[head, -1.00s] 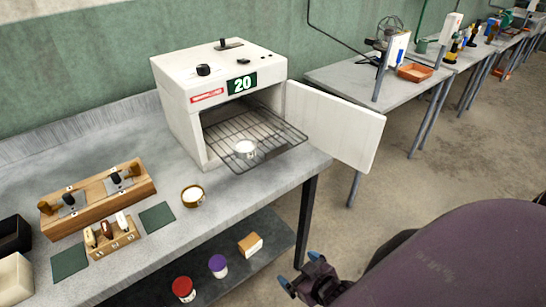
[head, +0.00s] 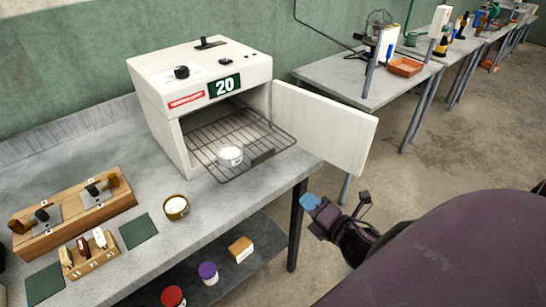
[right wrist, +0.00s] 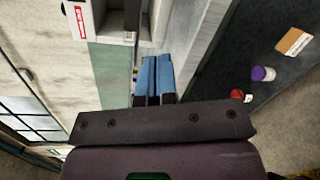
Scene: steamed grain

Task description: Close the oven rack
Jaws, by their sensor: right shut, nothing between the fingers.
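The white oven (head: 205,85) stands on the grey bench with its door (head: 325,125) swung open to the right. The wire oven rack (head: 215,140) is pulled partly out of the front opening. A small white-filled metal dish (head: 230,154) sits on the rack near its front. My right gripper (head: 310,203) is beside the bench's right edge, below the door and apart from the rack. Its blue fingers (right wrist: 154,76) are together and empty in the right wrist view, where part of the oven (right wrist: 88,18) shows at the top. My left gripper is not in view.
A brass-coloured cup (head: 176,207), dark green mats (head: 138,231) and wooden holders (head: 70,215) are on the bench left of the rack. The shelf below holds a purple-lidded jar (head: 208,272), a red-lidded jar and a small box (head: 241,249). Another table (head: 350,80) stands behind the door.

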